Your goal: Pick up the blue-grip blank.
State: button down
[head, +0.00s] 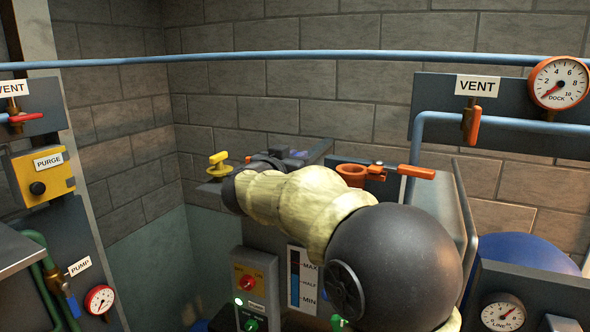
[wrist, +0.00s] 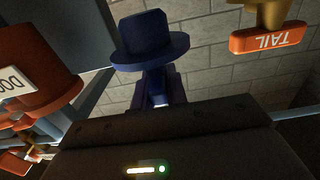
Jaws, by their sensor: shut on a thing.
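A dark blue piece with a round flange and a knob, which looks like the blue-grip blank (wrist: 150,48), is in the middle of the wrist view. My gripper (wrist: 160,92) is shut on its narrower part. In the head view my arm covers most of the gripper, and only a small bit of blue (head: 299,154) shows beyond it, above the grey bench top. Whether the piece touches anything beneath it cannot be told.
An orange funnel-like port (head: 352,175) and an orange lever (head: 416,172) are right of my gripper; a yellow-handled piece (head: 218,160) is left of it. In the wrist view, an orange port (wrist: 42,85) is left and a TAIL handle (wrist: 268,38) upper right. A blue pipe (head: 300,56) crosses above.

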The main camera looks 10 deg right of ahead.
notch_tip(320, 180, up, 8)
jog(key=shift+f, duration=0.15)
dwell(0.7)
